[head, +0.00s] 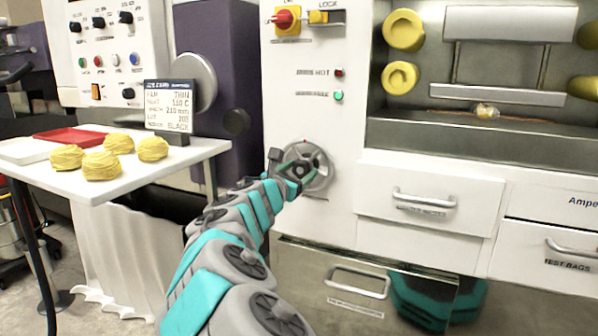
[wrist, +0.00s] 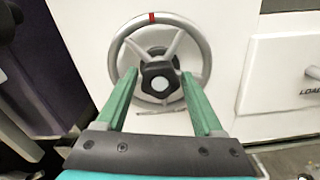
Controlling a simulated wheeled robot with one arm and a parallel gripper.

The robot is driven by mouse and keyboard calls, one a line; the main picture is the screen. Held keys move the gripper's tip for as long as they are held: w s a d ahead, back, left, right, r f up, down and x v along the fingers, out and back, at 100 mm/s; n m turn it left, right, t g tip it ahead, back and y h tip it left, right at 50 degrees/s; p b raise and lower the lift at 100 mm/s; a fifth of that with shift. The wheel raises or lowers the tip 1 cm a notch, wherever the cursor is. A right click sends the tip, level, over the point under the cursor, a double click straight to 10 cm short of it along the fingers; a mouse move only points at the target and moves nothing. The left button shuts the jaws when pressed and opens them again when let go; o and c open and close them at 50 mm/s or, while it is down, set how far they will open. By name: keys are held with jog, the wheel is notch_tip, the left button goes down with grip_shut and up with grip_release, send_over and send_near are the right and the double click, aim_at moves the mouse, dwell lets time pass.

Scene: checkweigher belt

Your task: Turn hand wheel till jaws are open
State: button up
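The grey hand wheel (head: 325,178) sits on the white front panel. In the wrist view the wheel rim (wrist: 117,48) carries a red mark at its top, and a dark hub (wrist: 160,77) sits at its centre. My gripper (wrist: 160,75) is open, its two green fingers on either side of the hub; I cannot tell whether they touch it. The head view shows my gripper (head: 298,164) in front of the wheel. Two horizontal metal bars, apparently the jaws, an upper (head: 510,22) and a lower (head: 485,91), stand apart at upper right.
A small packet (head: 487,111) lies below the lower bar. Drawers with handles (head: 424,202) are right of the wheel. A red and yellow switch (head: 285,20) and a green lamp (head: 338,96) are above. A white table (head: 120,185) with yellow bundles (head: 103,165) and a sign (head: 171,106) stands left.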

grip_shut()
dwell(0.3)
dwell(0.3)
